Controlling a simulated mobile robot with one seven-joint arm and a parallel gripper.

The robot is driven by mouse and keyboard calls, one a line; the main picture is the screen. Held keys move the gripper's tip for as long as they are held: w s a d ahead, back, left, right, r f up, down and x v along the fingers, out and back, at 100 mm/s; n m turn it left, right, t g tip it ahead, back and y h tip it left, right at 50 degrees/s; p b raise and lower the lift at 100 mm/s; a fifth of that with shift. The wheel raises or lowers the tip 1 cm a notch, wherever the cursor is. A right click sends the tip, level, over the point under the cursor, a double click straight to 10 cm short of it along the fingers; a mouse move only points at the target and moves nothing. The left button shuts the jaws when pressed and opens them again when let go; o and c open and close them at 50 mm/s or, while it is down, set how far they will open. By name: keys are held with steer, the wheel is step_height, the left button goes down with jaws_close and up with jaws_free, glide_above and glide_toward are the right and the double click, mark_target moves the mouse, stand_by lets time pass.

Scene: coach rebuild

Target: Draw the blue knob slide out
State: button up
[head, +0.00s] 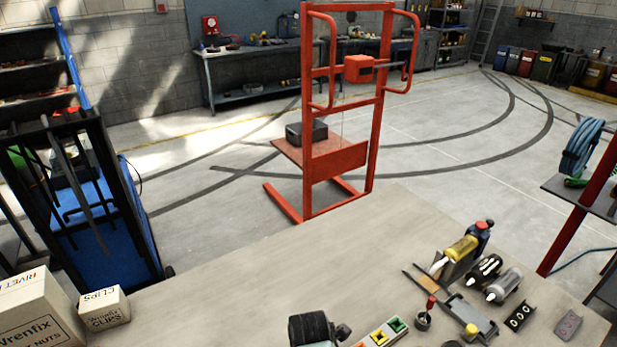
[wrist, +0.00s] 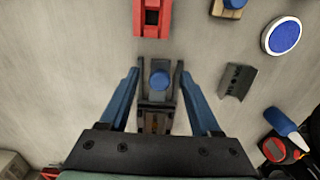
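The blue knob (wrist: 160,79) shows in the wrist view as a round blue button on a dark, narrow slide (wrist: 158,105). The slide's dark rails run on both sides of the knob, and its near end is partly hidden by my gripper's palm. My gripper (wrist: 160,74) is open, with one blue finger to the left of the slide and one to the right. The knob lies between the fingertips in the picture, with a visible gap on each side. I cannot tell how high the fingers are above it. I cannot make out the blue knob in the head view.
In the wrist view, a red slotted block (wrist: 152,18) lies just beyond the slide. A grey channel piece (wrist: 237,82) and a blue disc (wrist: 282,37) lie to the right. In the head view, bottles and small fixtures crowd the bench's right side; its middle (head: 330,255) is clear.

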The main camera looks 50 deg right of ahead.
steer(key=shift+a, duration=0.1)
step_height(320, 180, up, 13)
stand_by(0.5)
stand_by(0.5)
